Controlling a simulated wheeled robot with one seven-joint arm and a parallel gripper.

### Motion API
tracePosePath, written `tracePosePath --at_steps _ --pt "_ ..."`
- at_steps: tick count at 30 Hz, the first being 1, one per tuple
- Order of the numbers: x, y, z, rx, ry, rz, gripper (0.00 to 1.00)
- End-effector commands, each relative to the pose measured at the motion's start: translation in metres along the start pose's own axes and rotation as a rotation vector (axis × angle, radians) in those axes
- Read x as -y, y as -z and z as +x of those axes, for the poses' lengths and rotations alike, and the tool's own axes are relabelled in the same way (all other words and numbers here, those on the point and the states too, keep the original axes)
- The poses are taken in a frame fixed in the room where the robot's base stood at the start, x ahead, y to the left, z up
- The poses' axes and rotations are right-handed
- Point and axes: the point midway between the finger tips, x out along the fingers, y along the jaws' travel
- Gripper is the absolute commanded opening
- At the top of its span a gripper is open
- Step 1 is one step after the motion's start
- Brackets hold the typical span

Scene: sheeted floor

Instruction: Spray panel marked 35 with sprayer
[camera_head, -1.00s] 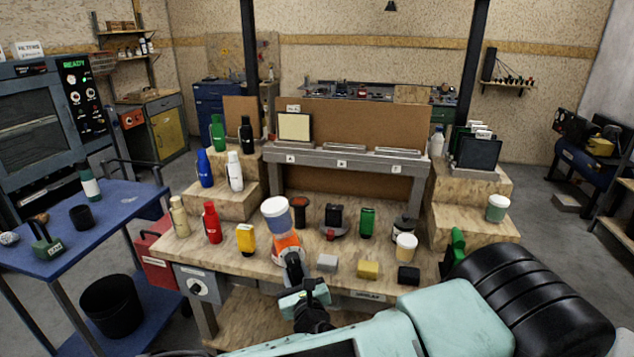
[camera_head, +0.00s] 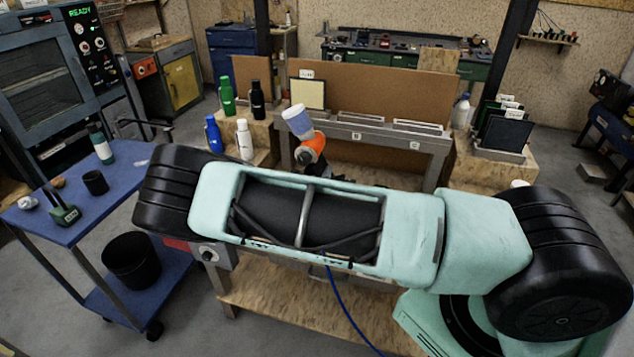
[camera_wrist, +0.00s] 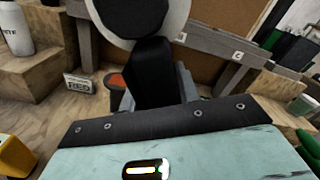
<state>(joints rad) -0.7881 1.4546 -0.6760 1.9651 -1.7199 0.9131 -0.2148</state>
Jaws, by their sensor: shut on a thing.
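The sprayer (camera_head: 311,146) has an orange body and a cup with a white top and blue contents. It is in front of the left part of the stand, tilted. In the wrist view its black handle (camera_wrist: 150,75) stands between the fingers of my gripper (camera_wrist: 155,97), which is shut on it. Dark panels (camera_head: 500,133) with white labels stand in a right-hand rack, numbers also unreadable.
My arm covers much of the workbench. Green (camera_head: 227,95), black (camera_head: 258,99), blue (camera_head: 214,134) and white bottles (camera_head: 244,139) stand on wooden steps left of the stand (camera_head: 440,160). A blue cart (camera_head: 120,180) is at the left. A yellow object (camera_wrist: 12,157) is near the gripper.

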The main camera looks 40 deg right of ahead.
Motion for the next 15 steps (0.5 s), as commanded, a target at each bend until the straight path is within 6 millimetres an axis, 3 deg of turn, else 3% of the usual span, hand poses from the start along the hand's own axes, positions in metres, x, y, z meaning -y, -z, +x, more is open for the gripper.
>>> tracePosePath --at_steps 3,15 --pt "0.001 0.0 0.017 0.004 0.004 0.002 0.24" --pt "-0.06 -0.03 0.014 0.006 -0.001 0.008 0.24"
